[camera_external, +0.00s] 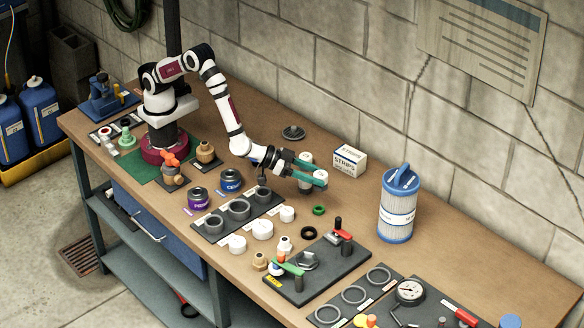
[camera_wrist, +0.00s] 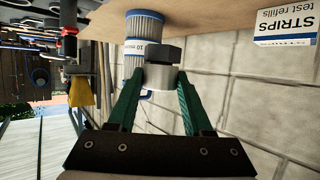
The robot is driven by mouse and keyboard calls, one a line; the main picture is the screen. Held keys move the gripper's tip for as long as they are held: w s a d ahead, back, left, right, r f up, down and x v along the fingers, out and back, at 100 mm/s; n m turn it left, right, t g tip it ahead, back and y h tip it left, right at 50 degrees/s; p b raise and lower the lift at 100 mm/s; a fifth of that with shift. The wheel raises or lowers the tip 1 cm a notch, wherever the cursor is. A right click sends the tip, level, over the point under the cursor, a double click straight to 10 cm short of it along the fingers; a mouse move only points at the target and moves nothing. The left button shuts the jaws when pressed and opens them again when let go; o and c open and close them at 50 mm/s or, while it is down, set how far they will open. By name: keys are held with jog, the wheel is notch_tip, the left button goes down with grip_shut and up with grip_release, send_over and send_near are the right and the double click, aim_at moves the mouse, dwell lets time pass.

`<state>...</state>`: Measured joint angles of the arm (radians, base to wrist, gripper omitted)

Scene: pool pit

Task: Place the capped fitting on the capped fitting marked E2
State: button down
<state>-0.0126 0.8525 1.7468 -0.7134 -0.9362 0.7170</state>
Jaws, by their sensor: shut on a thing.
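My gripper (camera_external: 317,179), with green fingers, is raised above the bench right of the ring tray. It is shut on a short pale fitting with a dark grey cap, clear in the wrist view (camera_wrist: 160,72) between the fingertips (camera_wrist: 158,84). White parts of it show around the fingers in the external view (camera_external: 305,185). Three white capped pieces stand on the bench in a row along the tray's front right side: near (camera_external: 237,244), middle (camera_external: 262,230) and far (camera_external: 287,214). Any E2 marking is too small to read.
The dark tray with grey rings (camera_external: 238,210) lies left of the white pieces. A STRIPS box (camera_external: 349,161) and a blue-topped filter (camera_external: 397,212) stand right of my gripper.

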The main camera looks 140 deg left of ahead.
jog(key=s+a+r+n+g+y, duration=0.1)
jog(key=s+r+n+g+y, duration=0.15)
jog(key=s, duration=0.65)
jog(key=s+r+n+g+y, duration=0.1)
jog(key=s+r+n+g, duration=0.15)
jog(key=s, duration=0.65)
send_over(301, 157)
notch_tip(301, 157, down, 7)
jog(key=shift+r, duration=0.1)
notch_tip(301, 157, down, 4)
jog(key=shift+f, duration=0.1)
jog(key=shift+f, duration=0.15)
jog(key=shift+c, duration=1.6)
grip_release()
